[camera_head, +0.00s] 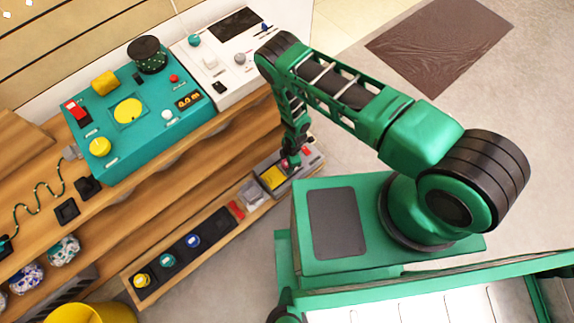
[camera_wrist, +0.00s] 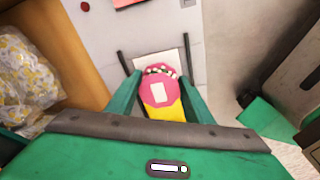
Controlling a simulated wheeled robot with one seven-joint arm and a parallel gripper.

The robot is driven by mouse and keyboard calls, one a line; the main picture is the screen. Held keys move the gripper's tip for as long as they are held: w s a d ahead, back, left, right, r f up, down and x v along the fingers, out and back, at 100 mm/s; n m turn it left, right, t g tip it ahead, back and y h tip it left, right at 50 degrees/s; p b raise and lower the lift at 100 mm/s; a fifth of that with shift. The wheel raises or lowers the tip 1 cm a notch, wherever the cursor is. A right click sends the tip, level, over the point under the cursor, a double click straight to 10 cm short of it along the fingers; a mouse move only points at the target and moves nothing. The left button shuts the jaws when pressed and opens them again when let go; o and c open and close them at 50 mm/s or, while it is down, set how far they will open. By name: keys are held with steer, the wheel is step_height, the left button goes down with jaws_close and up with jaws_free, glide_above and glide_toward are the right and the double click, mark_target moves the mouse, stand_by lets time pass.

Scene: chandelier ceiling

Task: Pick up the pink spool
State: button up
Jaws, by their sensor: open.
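The pink spool (camera_wrist: 170,91) is in the middle of the wrist view, with a pale patch on its face and a black-and-white toothed edge at the top. My gripper (camera_wrist: 157,72) is open, one finger on each side of the spool. I cannot tell whether either finger touches it. A yellow surface (camera_wrist: 165,112) shows just below the spool, partly hidden by my gripper's body. In the head view my gripper (camera_head: 291,160) reaches down to a grey panel (camera_head: 312,158) on the low shelf; the spool is too small to make out clearly there.
A teal console (camera_head: 150,135) and a white console (camera_head: 225,80) stand on the upper shelf. A low tray (camera_head: 212,213) holds several small spools. In the wrist view, a patterned bag (camera_wrist: 22,80) sits left and a grey wall lies right. Open floor lies beyond.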

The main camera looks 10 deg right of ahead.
steer(key=c, duration=0.8)
steer(key=shift+c, duration=0.2)
